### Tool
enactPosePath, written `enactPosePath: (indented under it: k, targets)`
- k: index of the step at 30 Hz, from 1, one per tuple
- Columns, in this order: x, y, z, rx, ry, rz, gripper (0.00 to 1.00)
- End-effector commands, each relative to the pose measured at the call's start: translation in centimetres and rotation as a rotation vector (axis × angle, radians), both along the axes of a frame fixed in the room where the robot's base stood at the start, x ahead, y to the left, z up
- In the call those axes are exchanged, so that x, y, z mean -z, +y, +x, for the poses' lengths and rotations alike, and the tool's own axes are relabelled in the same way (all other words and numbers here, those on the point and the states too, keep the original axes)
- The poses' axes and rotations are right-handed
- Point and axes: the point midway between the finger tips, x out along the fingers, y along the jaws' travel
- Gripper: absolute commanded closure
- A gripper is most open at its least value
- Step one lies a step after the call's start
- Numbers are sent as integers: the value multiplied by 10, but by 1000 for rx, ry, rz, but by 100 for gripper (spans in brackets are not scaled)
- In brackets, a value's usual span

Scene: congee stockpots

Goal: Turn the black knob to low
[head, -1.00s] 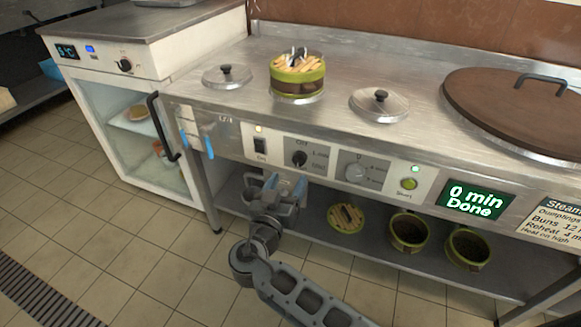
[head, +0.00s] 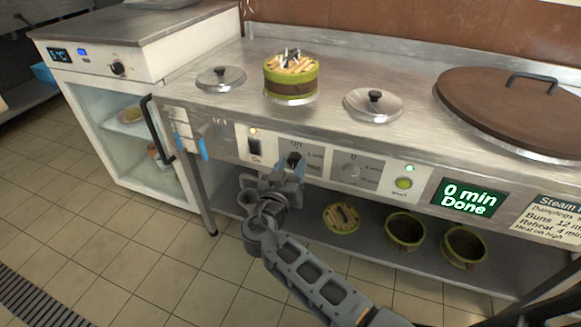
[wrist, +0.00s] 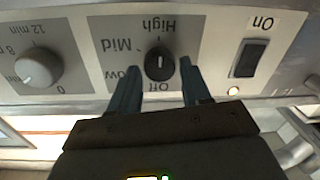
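The black knob (wrist: 159,64) is on the panel, with Off, Low, Mid and High printed around it. The wrist view shows the panel upside down. A pale mark on the knob seems to face High, but it is too small to be sure. In the head view the knob (head: 294,158) is partly covered by my gripper (head: 282,175). My gripper is open, its two blue-grey fingers on either side of the knob in the wrist view. I cannot tell whether they touch it.
The black On switch (wrist: 249,58) and a grey minute dial (wrist: 39,68) flank the knob. A green button (head: 404,183) and a display reading "0 min Done" (head: 466,198) are further right. A green-banded steamer (head: 291,88) stands on the counter above.

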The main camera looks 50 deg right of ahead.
Motion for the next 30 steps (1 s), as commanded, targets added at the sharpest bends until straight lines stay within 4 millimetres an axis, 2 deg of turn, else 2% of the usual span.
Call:
enactPosePath:
  k: [1, 12, 23, 30]
  targets:
    - [0, 0, 0, 0, 0, 0, 58]
    - [0, 0, 0, 0, 0, 0, 92]
    - [0, 0, 0, 0, 59, -22, 93]
    - [0, 1, 0, -1, 212, -76, 93]
